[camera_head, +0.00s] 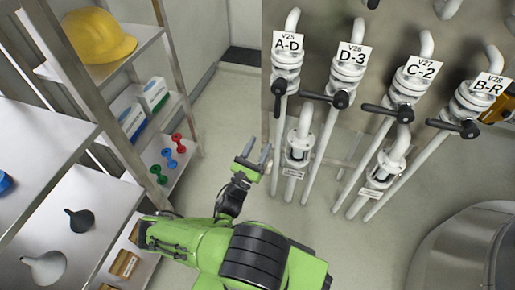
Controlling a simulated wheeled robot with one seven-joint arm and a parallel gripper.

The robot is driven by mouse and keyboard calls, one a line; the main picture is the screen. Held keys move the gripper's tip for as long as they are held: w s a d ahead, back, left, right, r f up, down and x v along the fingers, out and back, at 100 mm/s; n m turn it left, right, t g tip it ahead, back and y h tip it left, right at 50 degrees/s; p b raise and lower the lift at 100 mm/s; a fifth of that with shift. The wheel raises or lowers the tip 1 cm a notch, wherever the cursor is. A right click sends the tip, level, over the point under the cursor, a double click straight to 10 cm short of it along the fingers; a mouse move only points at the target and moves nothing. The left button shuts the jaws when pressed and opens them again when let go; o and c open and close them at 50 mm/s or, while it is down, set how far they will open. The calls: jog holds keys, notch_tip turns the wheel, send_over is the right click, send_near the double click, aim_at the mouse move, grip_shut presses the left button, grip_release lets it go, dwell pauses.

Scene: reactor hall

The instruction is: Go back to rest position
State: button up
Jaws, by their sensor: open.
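My gripper (257,156) is at the end of my green and black arm, near the middle of the camera_head view. Its two grey fingers point up and are apart, with nothing between them. It is over the grey floor, between the shelving on the left and the pipes on the right. It appears apart from both.
The shelving (172,95) holds a yellow helmet (97,36), boxes (153,94), small coloured items (173,150) and funnels (79,220). Several labelled valve pipes (337,92) with black handles stand right. A metal vessel (465,250) is lower right. Floor (222,105) is clear between.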

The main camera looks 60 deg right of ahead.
jog(key=shift+a+f, duration=0.2)
jog(key=shift+a, duration=0.35)
jog(key=w+a+r+m+g+y+p, duration=0.2)
jog(key=w+a+r+m+y+p, duration=0.15)
jog(key=a+r+m+y, duration=0.5)
jog(key=w+a+r+m+g+y+p, duration=0.15)
jog(key=a+r+m+y+p, duration=0.25)
jog(key=a+r+m+y, duration=0.45)
jog(key=s+a+r+t+y+p, duration=0.2)
jog(key=a+r+t, duration=0.3)
jog(key=a+r, duration=0.3)
jog(key=s+a+r+t+y+p, duration=0.2)
jog(key=a+r+t, duration=0.3)
jog(key=a+r, duration=0.3)
notch_tip(320, 180, up, 4)
jog(key=shift+s+a+r+m+y, duration=0.1)
jog(key=shift+s+a+m+y, duration=0.1)
jog(key=shift+s+m+y, duration=0.35)
